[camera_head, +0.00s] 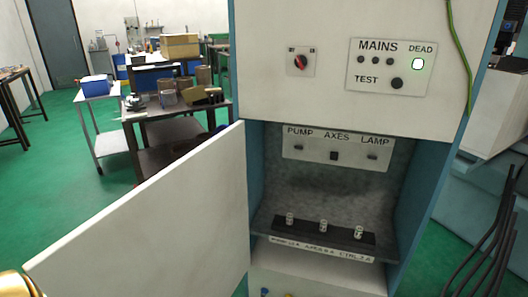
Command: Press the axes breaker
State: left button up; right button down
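The electrical cabinet (340,104) stands in front of me with its lower compartment open. Inside, near the top, a white breaker panel (316,147) is labelled PUMP, AXES and LAMP. The axes breaker (334,156) is the dark square one in the middle. It looks larger and sits lower against its label than the pump breaker (299,147) and the lamp breaker (372,157). Its exact position is too small to tell. Neither gripper shows clearly. A gold and dark piece at the bottom left corner may be part of my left arm. Nothing touches the breakers.
The cabinet door (150,225) swings open to the left. A fuse block (323,233) lies below the breakers. Above are a red rotary switch (300,62) and a MAINS panel (392,66) with a lit DEAD lamp. Black cables (492,235) are at right. The compartment front is clear.

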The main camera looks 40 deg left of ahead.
aim_at(334, 156)
jog(key=i+u, duration=0.3)
jog(key=u, duration=0.2)
jog(key=i+l+u, duration=0.2)
jog(key=u, duration=0.3)
jog(key=i+l+u, duration=0.25)
jog(key=u, duration=0.2)
jog(key=i+l+u, duration=0.25)
jog(key=u, duration=0.25)
jog(key=l, duration=0.1)
